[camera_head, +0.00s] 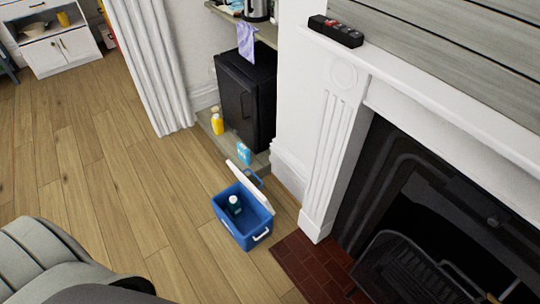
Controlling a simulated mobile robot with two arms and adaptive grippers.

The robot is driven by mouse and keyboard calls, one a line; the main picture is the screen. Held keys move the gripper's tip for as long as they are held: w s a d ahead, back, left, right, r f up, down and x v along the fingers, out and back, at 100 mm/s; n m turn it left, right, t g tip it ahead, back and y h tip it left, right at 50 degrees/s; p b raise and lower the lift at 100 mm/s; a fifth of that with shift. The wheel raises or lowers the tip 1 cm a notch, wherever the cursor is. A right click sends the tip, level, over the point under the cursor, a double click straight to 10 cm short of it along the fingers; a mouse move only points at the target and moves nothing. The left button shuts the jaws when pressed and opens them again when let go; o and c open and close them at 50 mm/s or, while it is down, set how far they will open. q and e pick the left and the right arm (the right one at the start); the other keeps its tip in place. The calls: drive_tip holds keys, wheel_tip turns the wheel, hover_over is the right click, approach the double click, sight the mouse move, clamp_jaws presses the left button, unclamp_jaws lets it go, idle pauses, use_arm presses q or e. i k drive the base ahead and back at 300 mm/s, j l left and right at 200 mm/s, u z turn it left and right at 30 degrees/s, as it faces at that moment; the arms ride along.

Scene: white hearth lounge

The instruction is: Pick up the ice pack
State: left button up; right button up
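A small light-blue pack with a pale mark (243,152), which looks like the ice pack, stands upright on the low ledge in front of the black cabinet, just behind the cooler's raised lid. It is small in the picture and its details are unclear. Neither of my grippers is in view.
A blue cooler (237,240) stands on the wood floor with its white lid (249,187) tilted open and a dark green bottle (235,205) inside. A yellow bottle (217,124) stands by the black cabinet (245,98). The white fireplace (338,150) is right; open floor (110,180) is left.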

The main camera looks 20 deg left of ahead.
sight(244, 153)
drive_tip(key=z, duration=0.4)
drive_tip(key=j+z, duration=0.15)
drive_tip(key=z, duration=0.7)
drive_tip(key=j+z, duration=0.1)
drive_tip(key=z, duration=0.35)
drive_tip(key=k+j, duration=0.15)
drive_tip(key=j, duration=0.25)
drive_tip(key=k+j, duration=0.15)
drive_tip(key=j, duration=0.3)
drive_tip(key=k+j+z, duration=0.1)
drive_tip(key=j, duration=0.3)
drive_tip(key=k+j, duration=0.15)
drive_tip(key=j, duration=0.25)
drive_tip(key=k+j, duration=0.15)
drive_tip(key=j, duration=0.25)
